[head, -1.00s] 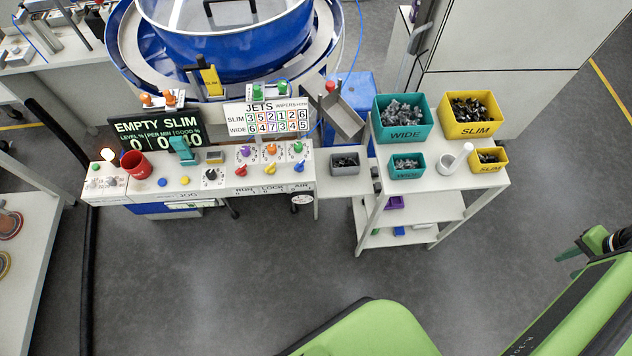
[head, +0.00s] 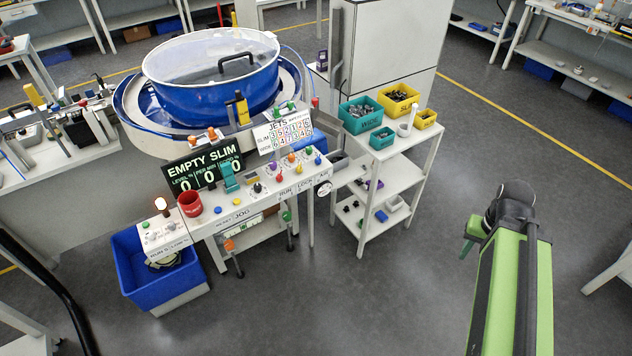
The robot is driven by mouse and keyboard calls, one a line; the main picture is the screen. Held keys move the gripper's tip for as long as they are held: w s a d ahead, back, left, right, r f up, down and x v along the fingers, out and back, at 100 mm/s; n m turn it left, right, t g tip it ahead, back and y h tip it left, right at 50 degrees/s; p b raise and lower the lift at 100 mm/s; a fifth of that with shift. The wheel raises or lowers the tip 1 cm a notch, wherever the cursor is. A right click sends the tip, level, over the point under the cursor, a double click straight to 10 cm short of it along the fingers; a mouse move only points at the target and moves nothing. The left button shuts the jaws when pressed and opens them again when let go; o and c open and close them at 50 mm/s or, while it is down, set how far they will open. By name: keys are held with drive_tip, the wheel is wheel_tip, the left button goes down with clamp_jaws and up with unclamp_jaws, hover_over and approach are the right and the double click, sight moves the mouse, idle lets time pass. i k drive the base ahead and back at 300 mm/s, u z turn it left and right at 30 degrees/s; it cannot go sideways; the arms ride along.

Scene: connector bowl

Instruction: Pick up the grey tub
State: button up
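My gripper (head: 467,240) is at the right, over the open floor and well apart from the tub and the cart. Its green fingers are partly hidden by my arm, and I cannot see whether they are apart.
The white cart (head: 414,152) carries teal bins (head: 361,113), yellow bins (head: 398,99) and a white cylinder. A console (head: 250,196) with a red cup (head: 190,204) stands left, before a blue bowl feeder (head: 212,85). A blue crate (head: 125,262) is on the floor. Floor right of the cart is clear.

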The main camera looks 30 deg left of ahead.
sight(340, 159)
drive_tip(key=z, duration=0.1)
drive_tip(key=k, duration=0.15)
drive_tip(key=u, duration=2)
drive_tip(key=i, duration=2)
drive_tip(key=u, duration=0.05)
